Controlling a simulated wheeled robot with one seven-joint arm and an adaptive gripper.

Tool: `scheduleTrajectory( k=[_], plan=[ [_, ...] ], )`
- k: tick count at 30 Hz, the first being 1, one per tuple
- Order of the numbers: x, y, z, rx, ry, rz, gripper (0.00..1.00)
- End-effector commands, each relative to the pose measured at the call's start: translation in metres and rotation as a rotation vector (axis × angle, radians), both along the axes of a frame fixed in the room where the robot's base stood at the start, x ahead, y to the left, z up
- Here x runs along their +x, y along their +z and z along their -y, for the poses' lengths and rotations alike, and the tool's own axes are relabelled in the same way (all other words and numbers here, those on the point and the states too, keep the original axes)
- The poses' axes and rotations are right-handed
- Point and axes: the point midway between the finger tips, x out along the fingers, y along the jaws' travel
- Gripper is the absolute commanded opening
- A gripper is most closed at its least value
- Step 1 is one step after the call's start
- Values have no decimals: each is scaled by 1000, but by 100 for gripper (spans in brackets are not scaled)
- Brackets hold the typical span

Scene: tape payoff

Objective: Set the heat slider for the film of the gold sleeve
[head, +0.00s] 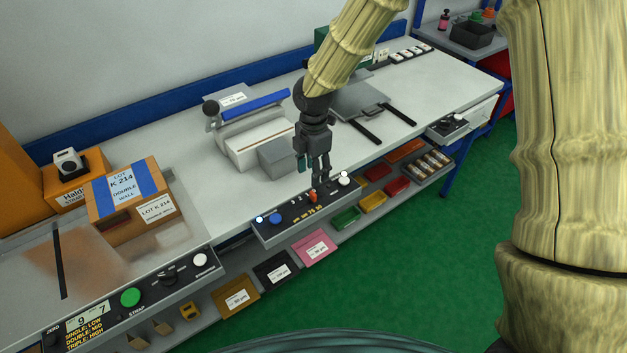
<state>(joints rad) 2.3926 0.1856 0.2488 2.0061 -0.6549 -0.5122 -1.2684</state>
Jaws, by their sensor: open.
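The heat control panel (277,234) sits at the front edge of the bench, with a small orange-red slider knob (313,196) near its middle. Small white and yellow markings lie beside the slider; they are too small to read surely. My gripper (319,184) points down just above the slider knob, fingers open; I cannot tell whether they touch it. The gold sleeve (237,298) lies on the lower shelf at the left, with a white label (237,297) whose figure is too small to read surely.
A black sleeve (260,275) and a pink sleeve (315,248) lie beside the gold one. The panel also carries a blue button (277,218) and a white knob (344,178). Colored trays (345,218) stand to the right. A grey block (278,157) stands behind my gripper.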

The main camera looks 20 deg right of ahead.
Motion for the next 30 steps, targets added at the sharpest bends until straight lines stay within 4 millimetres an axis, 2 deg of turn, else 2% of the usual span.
scheduleTrajectory(
  k=[3, 9, 30],
  plan=[
    [1, 16, 0, 1, -2, 2, 45],
    [0, 30, 0, 0, -2, 0, 45],
    [0, 32, -2, 0, 2, -1, 45]
  ],
)
